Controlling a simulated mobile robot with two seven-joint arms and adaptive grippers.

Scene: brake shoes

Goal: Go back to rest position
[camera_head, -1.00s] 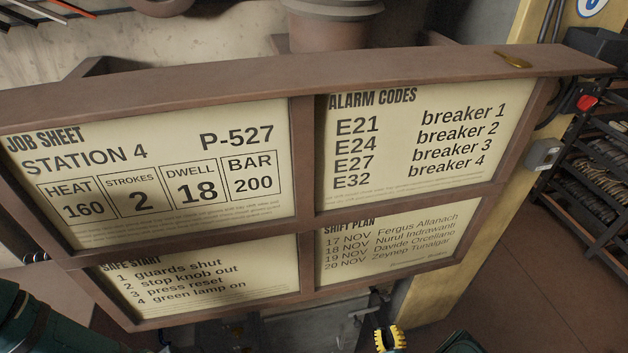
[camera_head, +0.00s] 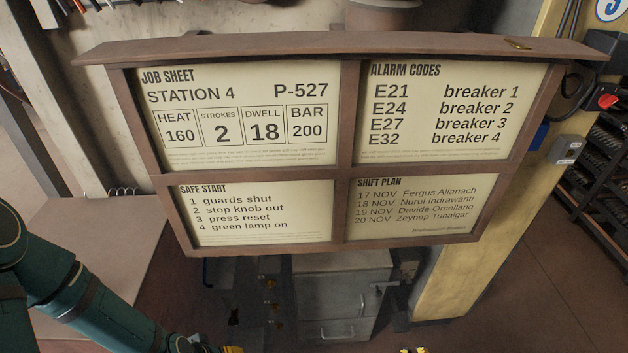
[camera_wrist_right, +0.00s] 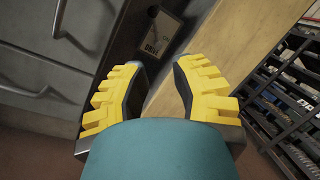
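My right gripper (camera_wrist_right: 160,68) is open and empty in the right wrist view, its two yellow-padded fingers apart with bare space between them. In the head view only a yellow tip of my right gripper (camera_head: 413,350) shows at the bottom edge. My left arm, dark teal, comes in from the lower left. A small yellow part of my left gripper (camera_head: 233,349) shows at the bottom edge; its fingers are cut off, so its opening cannot be told.
A brown-framed notice board (camera_head: 342,210) fills the middle of the head view. Below it stands a grey cabinet (camera_head: 335,290). A yellow post (camera_head: 465,265) with a grey box (camera_head: 565,149) is at right, with a dark rack (camera_head: 597,190) beyond. Floor at lower right is clear.

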